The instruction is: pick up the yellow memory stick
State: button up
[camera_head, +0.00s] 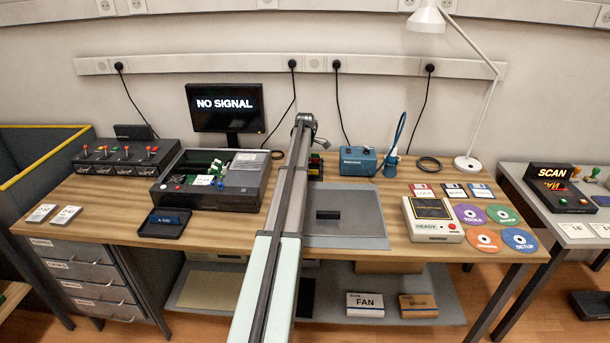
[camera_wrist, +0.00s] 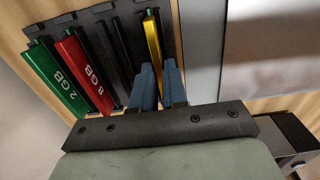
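The yellow memory stick (camera_wrist: 153,40) stands in a black slotted rack (camera_wrist: 97,25), seen in the wrist view at the rack's right side. My gripper (camera_wrist: 159,70) has its two blue fingers at the near end of the yellow stick, one on each side, with a narrow gap between them. I cannot tell whether they press on it. A red stick marked 8GB (camera_wrist: 84,72) and a green stick marked 2GB (camera_wrist: 52,80) stand in slots to the left. In the head view my arm hides the yellow stick and my fingers; part of the rack (camera_head: 316,166) shows beside the arm.
An opened black computer case (camera_head: 250,185) stands left of my arm, with a monitor (camera_head: 225,108) behind. A blue soldering station (camera_head: 357,161) stands near the rack.

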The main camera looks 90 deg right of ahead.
grip_shut()
jog(key=shift+r, duration=0.1)
